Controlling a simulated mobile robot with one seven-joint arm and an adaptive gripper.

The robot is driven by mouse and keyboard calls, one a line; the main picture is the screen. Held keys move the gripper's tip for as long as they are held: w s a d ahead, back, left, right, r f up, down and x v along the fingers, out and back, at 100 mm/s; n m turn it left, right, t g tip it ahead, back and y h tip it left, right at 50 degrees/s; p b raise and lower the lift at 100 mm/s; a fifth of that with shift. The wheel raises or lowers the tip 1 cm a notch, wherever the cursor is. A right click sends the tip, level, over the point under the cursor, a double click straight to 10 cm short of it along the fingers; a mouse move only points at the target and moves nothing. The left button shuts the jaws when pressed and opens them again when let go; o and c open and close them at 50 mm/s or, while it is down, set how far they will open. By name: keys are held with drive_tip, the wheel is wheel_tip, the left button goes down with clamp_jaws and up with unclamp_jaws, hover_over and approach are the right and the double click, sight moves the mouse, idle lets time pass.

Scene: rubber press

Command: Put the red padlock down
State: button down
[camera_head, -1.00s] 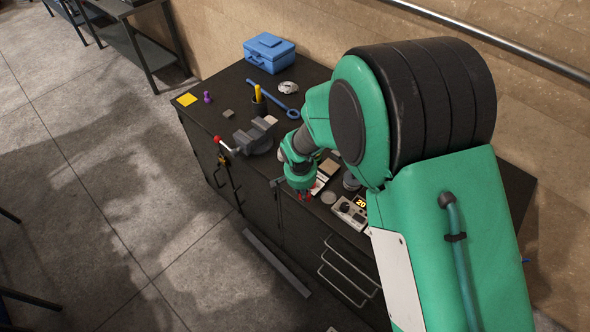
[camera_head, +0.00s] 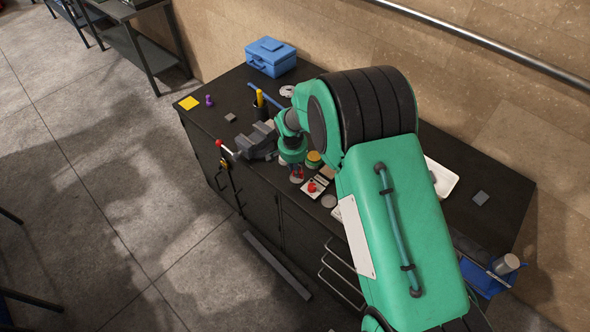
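A small red object, which looks like the red padlock (camera_head: 312,187), rests on a pale plate (camera_head: 309,193) near the front edge of the black workbench. My gripper (camera_head: 296,177) is just left of it and appears apart from it. The fingers are small, point down and show some red at their tips. I cannot tell whether they are open or shut, or whether anything is between them.
A grey vise (camera_head: 257,141) stands close left of my gripper. A round yellow-topped tin (camera_head: 313,159) and a grey disc (camera_head: 329,201) are close by. A blue toolbox (camera_head: 270,57) stands at the back. A white tray (camera_head: 441,178) lies right of my arm. The bench's left end has free room.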

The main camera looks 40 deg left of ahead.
drive_tip(key=shift+w+a+f, duration=0.1)
drive_tip(key=shift+w+a, duration=0.5)
drive_tip(key=shift+a, duration=0.2)
drive_tip(key=shift+f+p, duration=0.4)
drive_tip(key=shift+f, duration=1.35)
drive_tip(key=shift+f, duration=0.1)
drive_tip(key=c, duration=1.5)
unclamp_jaws()
drive_tip(key=shift+s+d+r+b, duration=0.1)
drive_tip(key=shift+s+r+b, duration=0.2)
drive_tip(key=shift+r, duration=1.7)
drive_tip(key=shift+s+d+r+b, duration=0.15)
drive_tip(key=shift+s+r, duration=0.15)
drive_tip(key=shift+r, duration=1.75)
drive_tip(key=shift+s+r+b, duration=0.25)
drive_tip(key=shift+s+r, duration=0.05)
drive_tip(key=shift+r, duration=1.7)
